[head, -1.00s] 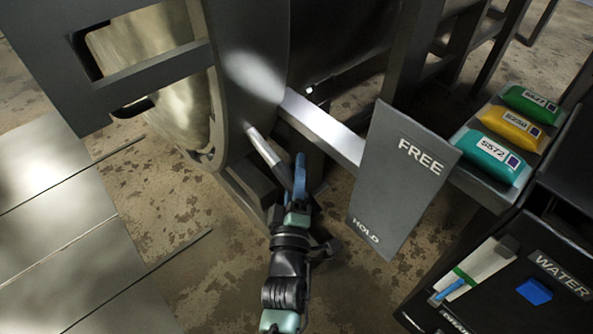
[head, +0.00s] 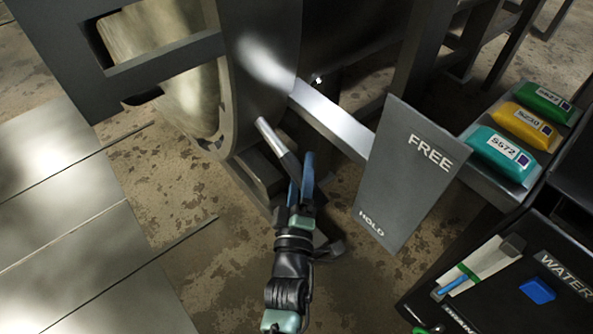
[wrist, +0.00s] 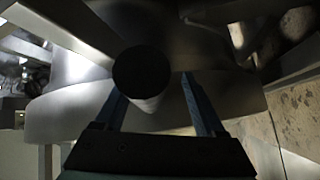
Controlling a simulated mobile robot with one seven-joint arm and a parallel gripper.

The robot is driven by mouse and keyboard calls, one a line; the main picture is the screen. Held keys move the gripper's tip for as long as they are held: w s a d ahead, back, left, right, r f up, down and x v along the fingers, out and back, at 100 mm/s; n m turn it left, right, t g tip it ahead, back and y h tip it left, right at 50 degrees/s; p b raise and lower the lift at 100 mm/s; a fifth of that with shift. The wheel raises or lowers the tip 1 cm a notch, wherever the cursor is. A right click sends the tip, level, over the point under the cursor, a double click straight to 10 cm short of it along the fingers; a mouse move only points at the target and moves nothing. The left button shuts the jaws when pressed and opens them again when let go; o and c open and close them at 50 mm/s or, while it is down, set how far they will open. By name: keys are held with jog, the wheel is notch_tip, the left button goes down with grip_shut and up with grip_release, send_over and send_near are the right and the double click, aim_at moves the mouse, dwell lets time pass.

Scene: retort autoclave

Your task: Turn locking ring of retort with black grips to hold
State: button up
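The retort's locking ring (head: 262,75) is a grey curved band around the round door, at the upper middle of the head view. A grip bar (head: 277,145), pale with a dark lower end, sticks out from it toward my gripper (head: 300,178). In the wrist view the bar's round black end (wrist: 138,72) lies between the two blue fingers of my gripper (wrist: 155,90). It is close to the left finger, and a gap shows at the right finger. The fingers are apart; I cannot tell whether either touches the bar. A grey plate (head: 413,170) reads FREE at the top and HOLD at the bottom.
A pale metal beam (head: 328,120) runs from the ring to behind the plate. A shelf at right holds green, yellow and teal (head: 503,155) packs. A dark WATER panel (head: 520,285) stands at lower right. Pale flat panels (head: 75,235) lie at left; stained floor shows between.

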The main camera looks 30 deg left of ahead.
jog(key=p+v, duration=0.2)
jog(key=v, duration=0.9)
jog(key=shift+s+p, duration=0.25)
jog(key=shift+p, duration=0.05)
jog(key=shift+r, duration=0.1)
